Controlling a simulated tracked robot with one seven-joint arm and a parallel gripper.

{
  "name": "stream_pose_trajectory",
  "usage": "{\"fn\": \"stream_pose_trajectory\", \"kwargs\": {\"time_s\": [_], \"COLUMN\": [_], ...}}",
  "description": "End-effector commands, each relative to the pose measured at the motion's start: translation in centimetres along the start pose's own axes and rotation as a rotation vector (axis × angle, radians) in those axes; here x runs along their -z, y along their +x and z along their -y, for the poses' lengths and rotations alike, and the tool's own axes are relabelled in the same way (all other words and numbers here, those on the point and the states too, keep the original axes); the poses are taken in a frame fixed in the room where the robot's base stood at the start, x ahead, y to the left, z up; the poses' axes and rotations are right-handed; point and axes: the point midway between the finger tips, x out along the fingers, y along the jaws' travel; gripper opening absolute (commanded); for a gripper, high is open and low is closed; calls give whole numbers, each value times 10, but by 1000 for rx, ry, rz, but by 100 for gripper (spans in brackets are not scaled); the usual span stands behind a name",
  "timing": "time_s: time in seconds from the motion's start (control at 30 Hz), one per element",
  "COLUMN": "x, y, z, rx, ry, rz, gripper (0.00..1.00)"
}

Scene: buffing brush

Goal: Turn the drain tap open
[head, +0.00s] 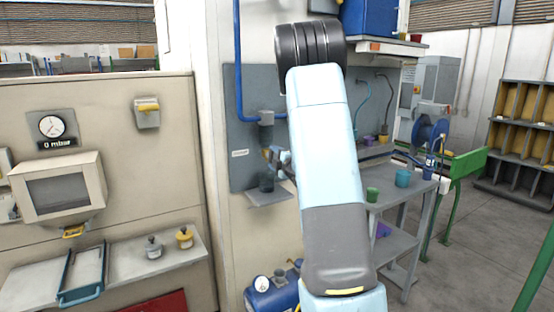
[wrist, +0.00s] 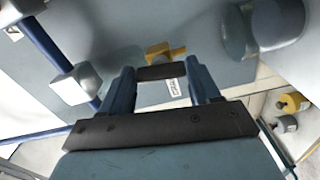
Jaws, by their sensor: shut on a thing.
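The drain tap shows in the wrist view as a small yellow body (wrist: 160,49) with a dark handle bar (wrist: 162,72) in front of it. My gripper (wrist: 164,78) has one blue finger at each end of this bar and is shut on it. In the head view my gripper (head: 275,157) is at the grey wall panel (head: 245,95), below a grey pipe fitting (head: 266,117). My arm and fingers hide most of the tap there. How far the tap is turned cannot be told.
A dark cup (head: 266,181) stands on a small ledge (head: 270,198) below the tap. A blue pipe (head: 239,65) runs to the fitting. A gauge (head: 51,127) on the left reads 0 mbar. A workbench (head: 400,190) with cups stands right of my arm.

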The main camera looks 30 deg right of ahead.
Motion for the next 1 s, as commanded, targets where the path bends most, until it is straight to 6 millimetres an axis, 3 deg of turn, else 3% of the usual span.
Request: {"fn": "stream_pose_trajectory", "kwargs": {"time_s": [0.33, 0.87, 0.9, 1.0], "x": [3, 4, 4, 3], "y": [-1, 0, 0, 0], "z": [6, 8, 8, 7], "rx": [12, 15, 15, 13], "ry": [-128, -148, -148, -148], "rz": [-5, -7, -7, -6], "gripper": [31, 31, 66, 75]}}
